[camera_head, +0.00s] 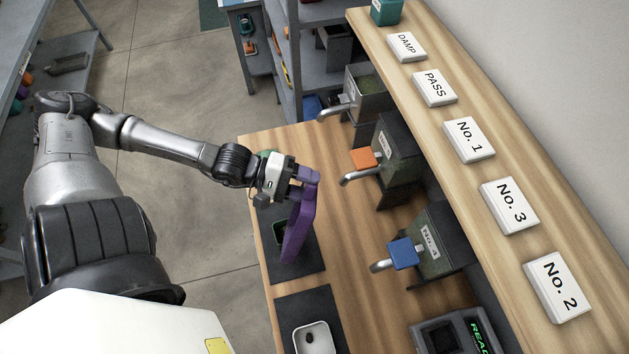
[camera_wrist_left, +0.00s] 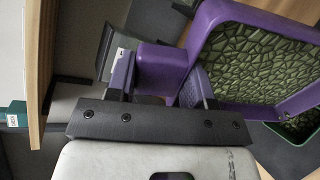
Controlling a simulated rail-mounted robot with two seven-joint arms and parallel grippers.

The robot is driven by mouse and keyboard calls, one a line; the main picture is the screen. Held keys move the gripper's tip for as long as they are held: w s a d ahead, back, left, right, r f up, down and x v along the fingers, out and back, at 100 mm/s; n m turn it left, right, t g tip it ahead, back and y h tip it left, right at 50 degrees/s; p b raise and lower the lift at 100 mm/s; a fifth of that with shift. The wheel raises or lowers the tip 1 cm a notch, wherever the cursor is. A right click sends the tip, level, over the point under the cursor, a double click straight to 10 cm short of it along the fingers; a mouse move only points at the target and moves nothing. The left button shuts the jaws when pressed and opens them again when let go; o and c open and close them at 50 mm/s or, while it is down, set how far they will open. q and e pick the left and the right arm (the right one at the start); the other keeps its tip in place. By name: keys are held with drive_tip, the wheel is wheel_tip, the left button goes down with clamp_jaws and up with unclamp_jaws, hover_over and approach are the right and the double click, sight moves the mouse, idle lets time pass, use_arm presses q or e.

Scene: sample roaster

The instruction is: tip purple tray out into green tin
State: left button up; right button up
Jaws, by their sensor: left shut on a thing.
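My left gripper (camera_head: 303,182) is shut on the handle end of the purple tray (camera_head: 299,228), above the dark mat near the table's left edge. The tray looks steeply tilted in the head view. In the left wrist view the purple tray (camera_wrist_left: 207,25) has a layer of greenish beans inside, and the gripper (camera_wrist_left: 160,85) closes on its purple grip block. The green tin (camera_head: 278,233) stands on the mat, partly hidden behind the tray. The green tin also shows at the lower right of the left wrist view (camera_wrist_left: 290,133), with greenish beans inside. The right gripper is out of view.
Roasters with an orange block (camera_head: 365,159) and a blue block (camera_head: 403,254) line the right side. Labelled white blocks stand on the shelf above. Bare wood lies right of the tray.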

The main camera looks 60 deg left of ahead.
use_arm(q)
drive_tip(key=shift+t+h, duration=0.8)
drive_tip(key=shift+p+v, duration=0.65)
drive_tip(key=shift+v, duration=1.35)
drive_tip(key=s+a+f+t+h+b, duration=0.2)
drive_tip(key=s+a+t+h, duration=0.2)
drive_tip(key=s+a, duration=0.4)
drive_tip(key=shift+f+t, duration=0.3)
drive_tip(key=shift+f, duration=0.1)
drive_tip(key=shift+s+a, duration=0.1)
drive_tip(key=shift+s, duration=0.05)
drive_tip(key=shift+r, duration=0.15)
